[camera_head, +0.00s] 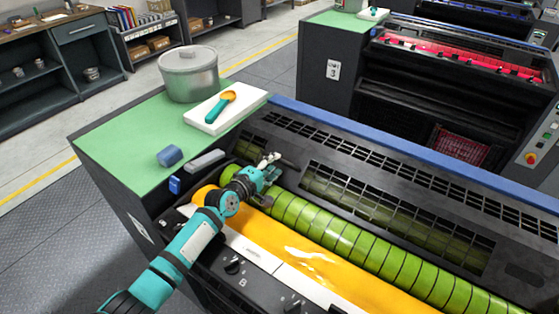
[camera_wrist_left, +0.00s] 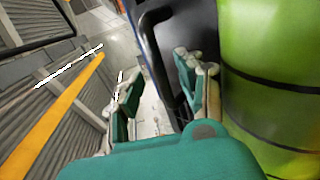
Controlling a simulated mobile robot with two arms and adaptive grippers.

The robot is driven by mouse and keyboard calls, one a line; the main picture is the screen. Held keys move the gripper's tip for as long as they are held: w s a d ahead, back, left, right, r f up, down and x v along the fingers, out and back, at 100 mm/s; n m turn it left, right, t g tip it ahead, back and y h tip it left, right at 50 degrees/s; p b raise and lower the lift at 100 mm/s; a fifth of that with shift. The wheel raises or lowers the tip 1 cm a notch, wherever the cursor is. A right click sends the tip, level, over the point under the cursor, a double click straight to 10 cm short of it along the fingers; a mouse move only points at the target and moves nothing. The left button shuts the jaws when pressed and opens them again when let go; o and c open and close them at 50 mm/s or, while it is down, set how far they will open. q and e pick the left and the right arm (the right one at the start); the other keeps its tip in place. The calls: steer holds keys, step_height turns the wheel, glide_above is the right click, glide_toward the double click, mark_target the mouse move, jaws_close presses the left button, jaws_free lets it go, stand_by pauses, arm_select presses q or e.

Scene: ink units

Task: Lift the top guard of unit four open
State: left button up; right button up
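The top guard (camera_head: 290,150) of the near unit is a dark frame with mesh windows, beyond a green ringed roller (camera_head: 340,237). The roller also fills the right of the left wrist view (camera_wrist_left: 270,70). I cannot tell whether the guard is raised. My left gripper (camera_head: 270,168) is at the guard's left end, just above the roller. In the wrist view my left gripper (camera_wrist_left: 158,80) has its fingers apart. A curved black handle (camera_wrist_left: 158,50) on a dark panel shows between and beyond them; contact is not clear. My right gripper is out of view.
Yellow ink (camera_head: 300,248) lies along the near side of the roller. A green-topped cabinet (camera_head: 115,150) at the left bears a lidded pot (camera_head: 188,75), a white board (camera_head: 225,110) with a scoop, and a blue cylinder (camera_head: 169,156). Unit 3 (camera_head: 440,95) stands behind.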

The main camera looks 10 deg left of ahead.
mark_target(279, 161)
arm_select(q)
steer(key=shift+b+x, duration=0.3)
steer(key=shift+x, duration=1.5)
jaws_close()
steer(key=shift+d+f, duration=0.1)
